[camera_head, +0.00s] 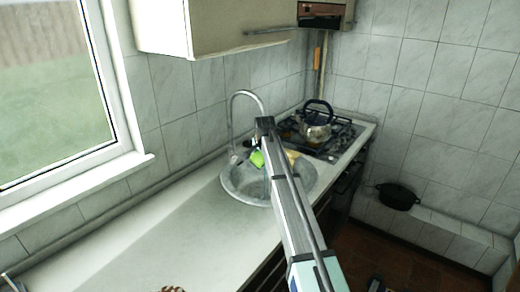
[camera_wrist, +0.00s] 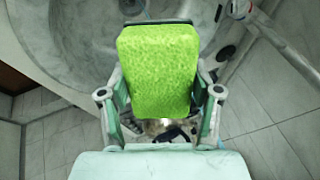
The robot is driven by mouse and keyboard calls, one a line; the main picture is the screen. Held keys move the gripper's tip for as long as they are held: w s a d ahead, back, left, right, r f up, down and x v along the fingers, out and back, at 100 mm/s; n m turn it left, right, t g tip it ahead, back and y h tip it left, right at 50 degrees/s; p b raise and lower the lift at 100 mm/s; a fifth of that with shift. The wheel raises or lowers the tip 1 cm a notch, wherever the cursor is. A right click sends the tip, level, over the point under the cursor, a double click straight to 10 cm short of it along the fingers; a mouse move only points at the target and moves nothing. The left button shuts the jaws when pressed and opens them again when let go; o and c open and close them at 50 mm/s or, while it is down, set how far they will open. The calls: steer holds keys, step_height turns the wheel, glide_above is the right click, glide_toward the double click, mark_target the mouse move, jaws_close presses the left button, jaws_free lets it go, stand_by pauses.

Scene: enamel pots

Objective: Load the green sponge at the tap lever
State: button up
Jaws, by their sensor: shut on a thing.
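The green sponge (camera_head: 257,159) is held over the sink, near the base of the tap (camera_head: 244,95). In the wrist view the sponge (camera_wrist: 158,65) fills the space between the fingers of my gripper (camera_wrist: 160,98), which is shut on it. The sponge stands out beyond the fingertips. In the head view my gripper is mostly hidden behind my arm. In the wrist view part of the tap (camera_wrist: 238,10) shows at the upper right, apart from the sponge. I cannot clearly make out the tap lever.
The round metal sink (camera_head: 240,190) lies below the sponge. A yellowish thing (camera_head: 293,155) is at its far side, partly hidden. A kettle (camera_head: 315,125) stands on the stove behind. A black pot (camera_head: 398,196) rests on the right ledge. The left counter (camera_head: 150,235) is mostly clear.

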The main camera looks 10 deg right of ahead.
mark_target(262, 159)
steer(key=shift+s+a+r+p, duration=0.1)
steer(key=shift+s+r+p, duration=0.35)
steer(key=shift+s+r, duration=0.7)
steer(key=shift+s+r+p, duration=0.45)
steer(key=shift+s+r, duration=0.4)
steer(key=shift+s, duration=0.5)
